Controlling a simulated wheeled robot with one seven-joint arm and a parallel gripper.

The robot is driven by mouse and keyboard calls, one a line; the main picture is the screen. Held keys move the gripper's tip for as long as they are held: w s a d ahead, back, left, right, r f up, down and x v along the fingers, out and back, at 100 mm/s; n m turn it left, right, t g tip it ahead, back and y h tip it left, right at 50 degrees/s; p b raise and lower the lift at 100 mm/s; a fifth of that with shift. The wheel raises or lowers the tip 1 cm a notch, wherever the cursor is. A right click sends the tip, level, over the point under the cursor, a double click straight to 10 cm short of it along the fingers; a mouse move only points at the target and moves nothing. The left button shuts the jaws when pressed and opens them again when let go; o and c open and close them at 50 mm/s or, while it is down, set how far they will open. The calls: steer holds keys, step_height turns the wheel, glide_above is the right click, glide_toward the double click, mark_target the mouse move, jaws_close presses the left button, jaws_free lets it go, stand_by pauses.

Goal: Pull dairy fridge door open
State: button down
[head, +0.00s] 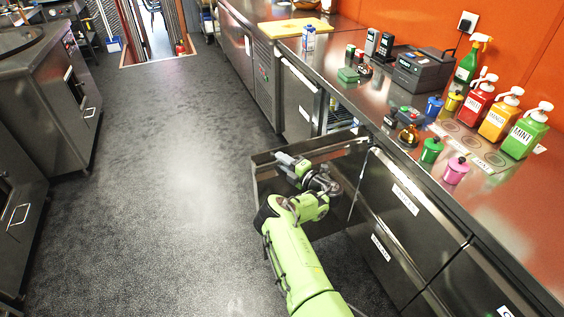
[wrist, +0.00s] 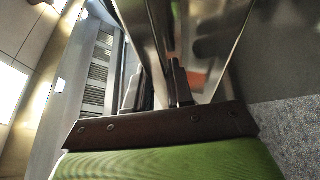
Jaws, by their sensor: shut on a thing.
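The dairy fridge door (head: 263,178) is a dark steel panel standing out from the counter front into the aisle, so it is open. My gripper (head: 284,160) is at the door's upper part, towards its outer end. In the wrist view the fingers of my gripper (wrist: 158,88) are on either side of a narrow part of the shiny door (wrist: 215,50). The gripper is shut on the door; whether it holds a handle or the edge is unclear. My arm hides part of the door in the head view.
Closed, labelled drawer fronts (head: 395,185) lie to the right of the door. The steel counter (head: 400,75) carries bottles, small pots and a dark device (head: 425,70). The grey floor (head: 180,150) to the left is clear. A slatted surface (wrist: 97,75) shows in the wrist view.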

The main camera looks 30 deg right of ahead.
stand_by(0.3)
steer(key=c, duration=1.4)
jaws_free()
steer(key=shift+o, duration=0.2)
steer(key=p+v, duration=1.5)
steer(key=p, duration=0.3)
steer(key=shift+s, duration=0.35)
steer(key=shift+d, duration=0.1)
